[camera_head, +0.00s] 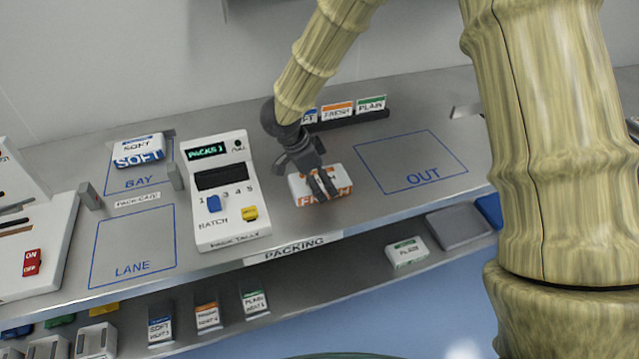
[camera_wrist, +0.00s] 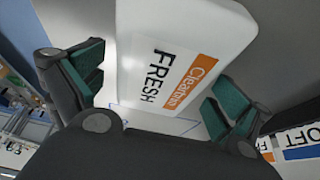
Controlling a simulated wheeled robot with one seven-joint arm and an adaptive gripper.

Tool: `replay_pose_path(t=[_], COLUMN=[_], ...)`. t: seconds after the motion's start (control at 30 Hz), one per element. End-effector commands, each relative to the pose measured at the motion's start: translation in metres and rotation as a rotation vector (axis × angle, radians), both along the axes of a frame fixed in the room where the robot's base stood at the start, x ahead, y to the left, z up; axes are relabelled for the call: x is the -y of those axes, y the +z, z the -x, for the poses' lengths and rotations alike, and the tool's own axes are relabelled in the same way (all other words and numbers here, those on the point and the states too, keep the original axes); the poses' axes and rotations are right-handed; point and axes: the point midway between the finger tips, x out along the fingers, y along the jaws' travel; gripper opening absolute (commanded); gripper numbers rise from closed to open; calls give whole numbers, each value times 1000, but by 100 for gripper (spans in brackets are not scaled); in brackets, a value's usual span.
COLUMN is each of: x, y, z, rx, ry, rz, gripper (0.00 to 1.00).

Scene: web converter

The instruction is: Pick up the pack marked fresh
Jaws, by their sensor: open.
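The pack marked FRESH (camera_head: 343,182) is white with orange and lies on the grey counter, between the tally machine and the OUT square. In the wrist view the pack (camera_wrist: 190,38) shows its white face, an orange Clearfin band and the black word FRESH. My gripper (camera_head: 324,184) is over the pack from above and partly hides it. In the wrist view my gripper (camera_wrist: 155,92) is open, with one green-padded finger on each side of the pack. A small gap shows at the left finger; contact at the right finger is unclear.
The PACKS tally machine (camera_head: 222,205) stands left of the pack. A SOFT pack (camera_head: 139,151) sits in the BAY square. A rack of cards (camera_head: 346,121) stands behind. The OUT square (camera_head: 405,160) is empty, as is the LANE square (camera_head: 133,240). A PLAIN pack (camera_head: 407,251) lies on the lower shelf.

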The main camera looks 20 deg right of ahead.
Motion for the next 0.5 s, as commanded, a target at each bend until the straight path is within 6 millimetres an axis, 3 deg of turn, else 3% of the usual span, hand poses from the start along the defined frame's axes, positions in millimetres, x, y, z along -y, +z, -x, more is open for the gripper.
replay_pose_path(t=[0.03, 0.33, 0.5], x=[0, 0, 0], y=[0, 0, 0], z=[0, 0, 0], rx=[0, 0, 0], ry=[0, 0, 0], rz=[0, 0, 0], gripper=[100, 46, 46])
